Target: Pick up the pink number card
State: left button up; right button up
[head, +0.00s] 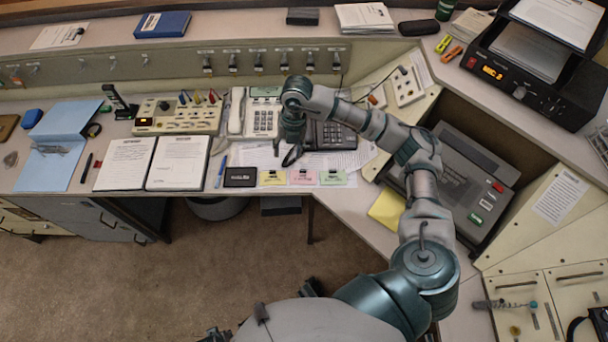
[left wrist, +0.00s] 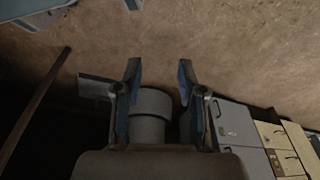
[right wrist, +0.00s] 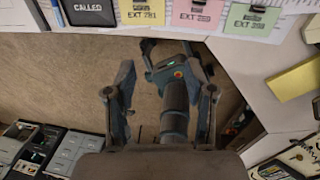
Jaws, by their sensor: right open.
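The pink number card (head: 303,177) lies at the desk's front edge, between a yellow card (head: 272,177) and a green card (head: 333,177). Each has a black clip at its top edge. In the right wrist view the pink card (right wrist: 197,13) is at the top, partly cut off by the frame. My right gripper (head: 291,156) hangs over the desk just behind the cards. Its fingers (right wrist: 166,85) are apart with nothing held. My left gripper (left wrist: 159,75) is over the floor, its fingers apart and empty.
A black "CALLED" card (head: 240,177) lies left of the yellow card. Telephones (head: 262,118) stand behind, over loose papers. A yellow pad (head: 387,210) is to the right. Brown floor (head: 200,260) is open before the desk.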

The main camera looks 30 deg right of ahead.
jog(key=d+r+h, duration=0.1)
jog(key=d, duration=0.2)
jog(key=m+b, duration=0.1)
send_over(304, 170)
jog(key=shift+h, duration=0.4)
notch_tip(304, 170, down, 12)
jog(key=shift+d+r, duration=0.1)
jog(key=shift+r, duration=0.05)
jog(key=shift+a+f, duration=0.2)
jog(key=shift+a, duration=0.4)
jog(key=f, duration=0.3)
jog(key=f+b, duration=0.1)
jog(key=shift+d+f, duration=0.25)
jog(key=shift+f, duration=0.1)
jog(key=shift+d+f, duration=0.15)
jog(key=shift+d, duration=0.35)
jog(key=shift+c, duration=0.6)
jog(key=shift+a, duration=0.3)
jog(key=c, duration=0.6)
jog(key=shift+a, duration=0.2)
jog(key=shift+c, duration=0.7)
jog(key=shift+a, duration=0.15)
pick_arm(q)
jog(key=r, duration=0.2)
jog(key=w+r, duration=0.1)
jog(key=r, duration=0.1)
jog(key=shift+a+r, duration=0.1)
jog(key=shift+r, duration=0.1)
